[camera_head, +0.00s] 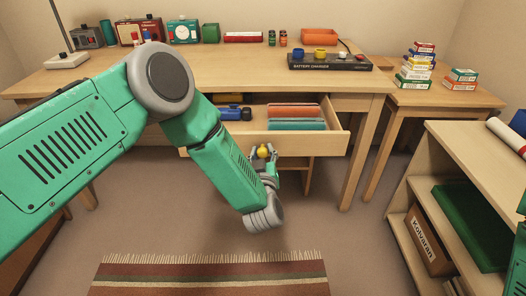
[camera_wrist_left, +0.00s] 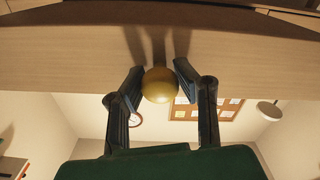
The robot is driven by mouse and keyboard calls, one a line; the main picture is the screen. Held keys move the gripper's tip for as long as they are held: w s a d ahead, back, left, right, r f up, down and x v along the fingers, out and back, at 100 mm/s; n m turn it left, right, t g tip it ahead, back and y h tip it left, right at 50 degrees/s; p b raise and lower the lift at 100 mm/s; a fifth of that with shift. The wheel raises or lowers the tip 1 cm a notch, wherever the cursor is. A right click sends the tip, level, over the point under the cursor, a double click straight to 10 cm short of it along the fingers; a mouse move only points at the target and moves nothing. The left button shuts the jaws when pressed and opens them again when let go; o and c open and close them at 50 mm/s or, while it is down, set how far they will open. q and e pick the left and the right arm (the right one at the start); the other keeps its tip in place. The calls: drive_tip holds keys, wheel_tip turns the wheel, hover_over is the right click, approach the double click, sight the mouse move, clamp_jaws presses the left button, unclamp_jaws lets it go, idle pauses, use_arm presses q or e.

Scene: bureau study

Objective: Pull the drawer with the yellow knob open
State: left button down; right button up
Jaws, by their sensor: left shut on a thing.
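The drawer (camera_head: 338,141) under the wooden desk stands pulled out, with its inside showing from above. Its yellow knob (camera_head: 263,151) is on the front panel. My left gripper (camera_head: 264,154) is at the knob, its fingers on either side of it. My left arm covers the left part of the drawer. My right gripper is not in view.
Orange and teal folders (camera_head: 295,111) and a blue object (camera_head: 233,113) lie in the drawer. A shelf (camera_head: 450,150) stands at the right. A striped rug (camera_head: 210,275) lies on open floor.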

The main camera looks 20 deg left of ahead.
use_arm(q)
drive_tip(key=c, duration=1.2)
unclamp_jaws()
drive_tip(key=shift+v, duration=6)
drive_tip(key=s+a+f+m+g+h+p, duration=0.55)
drive_tip(key=s+f+g, duration=0.25)
drive_tip(key=s, duration=0.4)
drive_tip(key=s+a+g+p, duration=0.1)
drive_tip(key=s+a+g, duration=0.2)
drive_tip(key=s, duration=0.3)
drive_tip(key=s+a+m+g+p, duration=0.1)
drive_tip(key=s+a+g, duration=0.2)
drive_tip(key=s, duration=0.3)
drive_tip(key=s+a+g+p, duration=0.1)
drive_tip(key=s+a+g, duration=0.1)
drive_tip(key=s, duration=0.5)
drive_tip(key=shift+a+r+g+y, duration=0.1)
drive_tip(key=shift+a+g+y, duration=0.15)
drive_tip(key=shift+a+g, duration=0.2)
